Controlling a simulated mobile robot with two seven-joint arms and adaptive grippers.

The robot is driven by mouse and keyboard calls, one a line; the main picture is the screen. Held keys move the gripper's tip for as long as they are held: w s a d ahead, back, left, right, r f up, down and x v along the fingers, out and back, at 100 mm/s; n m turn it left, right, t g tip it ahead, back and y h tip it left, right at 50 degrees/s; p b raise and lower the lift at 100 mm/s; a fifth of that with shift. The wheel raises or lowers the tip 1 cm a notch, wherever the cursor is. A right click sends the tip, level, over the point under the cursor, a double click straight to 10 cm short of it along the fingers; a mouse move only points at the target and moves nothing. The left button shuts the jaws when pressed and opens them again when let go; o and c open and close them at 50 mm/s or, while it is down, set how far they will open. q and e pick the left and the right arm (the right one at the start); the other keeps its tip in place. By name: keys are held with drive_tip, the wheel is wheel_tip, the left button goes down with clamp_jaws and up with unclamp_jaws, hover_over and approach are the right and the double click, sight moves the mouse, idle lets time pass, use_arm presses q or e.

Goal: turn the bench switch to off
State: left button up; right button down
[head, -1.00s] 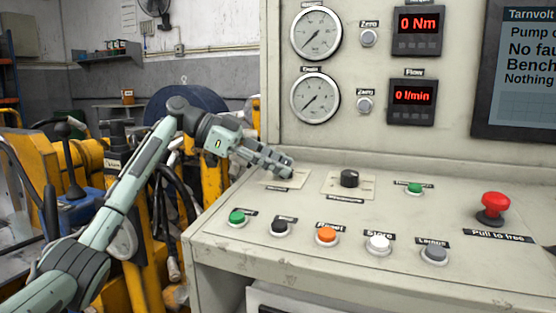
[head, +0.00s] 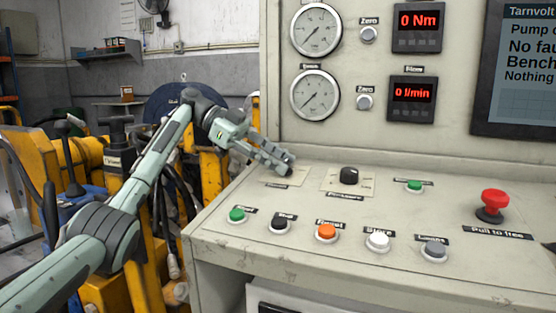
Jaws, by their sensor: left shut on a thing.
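My left gripper (head: 285,162) is at the back left of the sloping bench panel. Its fingers are shut over the spot on the left label plate (head: 297,179), where the bench switch seems to be. The fingers hide the switch itself, so its position cannot be read. A second black rotary knob (head: 348,175) stands on its own plate to the right, apart from my gripper. My right gripper is not in view.
Green (head: 237,215), black (head: 279,224), orange (head: 326,231), white (head: 377,240) and grey (head: 434,249) buttons line the panel front. A red mushroom button (head: 493,204) stands at right. The displays read 0 Nm (head: 417,20) and 0 l/min (head: 412,93).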

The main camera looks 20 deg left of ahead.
use_arm(q)
drive_tip(key=o, duration=1.2)
drive_tip(key=shift+f, duration=0.1)
drive_tip(key=shift+c, duration=0.2)
wheel_tip(320, 180, up, 10)
